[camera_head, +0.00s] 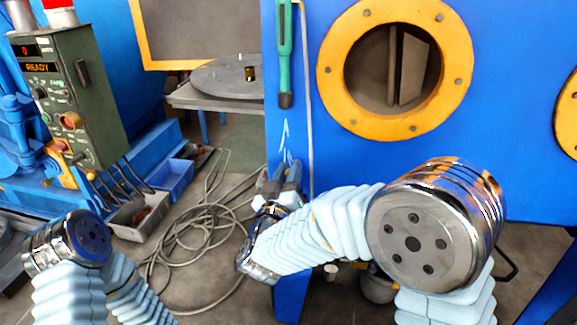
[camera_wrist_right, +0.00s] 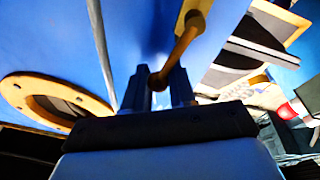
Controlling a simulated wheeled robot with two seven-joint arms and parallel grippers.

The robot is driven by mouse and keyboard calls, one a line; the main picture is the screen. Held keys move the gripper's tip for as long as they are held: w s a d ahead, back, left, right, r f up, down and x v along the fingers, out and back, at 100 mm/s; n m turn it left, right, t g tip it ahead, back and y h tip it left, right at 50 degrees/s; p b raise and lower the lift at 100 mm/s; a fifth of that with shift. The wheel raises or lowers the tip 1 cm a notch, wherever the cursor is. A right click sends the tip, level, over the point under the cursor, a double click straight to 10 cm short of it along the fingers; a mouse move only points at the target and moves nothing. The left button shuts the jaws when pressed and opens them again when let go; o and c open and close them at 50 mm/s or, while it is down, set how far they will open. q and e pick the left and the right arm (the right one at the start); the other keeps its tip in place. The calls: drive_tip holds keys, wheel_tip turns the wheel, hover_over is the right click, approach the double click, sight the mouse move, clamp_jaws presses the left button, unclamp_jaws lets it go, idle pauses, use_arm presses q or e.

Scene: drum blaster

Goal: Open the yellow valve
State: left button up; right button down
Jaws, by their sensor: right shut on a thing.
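The yellow valve's handle (camera_wrist_right: 186,42) shows in the right wrist view as a yellow-brown lever on the blue cabinet. Its rounded end lies between the fingers of my right gripper (camera_wrist_right: 159,86), which is shut on it. In the head view my right gripper (camera_head: 281,175) is at the lower left edge of the blue cabinet, below the white arrow mark. I cannot make out the valve there; the gripper seems to cover it. My left arm shows at the lower left, but its gripper is out of view.
The blue cabinet (camera_head: 520,165) has a yellow-ringed porthole (camera_head: 459,90). A green-handled tool (camera_head: 285,50) hangs at its left edge. A loose hose (camera_head: 195,235) lies on the floor. A green control box (camera_head: 75,95) stands left; a table with a round plate (camera_head: 215,80) stands behind.

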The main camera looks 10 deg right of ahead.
drive_tip(key=shift+a+f+n+p, duration=0.15)
drive_tip(key=shift+a+n+p, duration=0.15)
drive_tip(key=shift+n, duration=0.3)
drive_tip(key=shift+w+f, duration=0.1)
drive_tip(key=c, duration=1)
unclamp_jaws()
drive_tip(key=shift+c, duration=0.2)
drive_tip(key=shift+o, duration=0.3)
drive_tip(key=b+v, duration=0.2)
drive_tip(key=v, duration=1.1)
drive_tip(key=shift+s, duration=0.4)
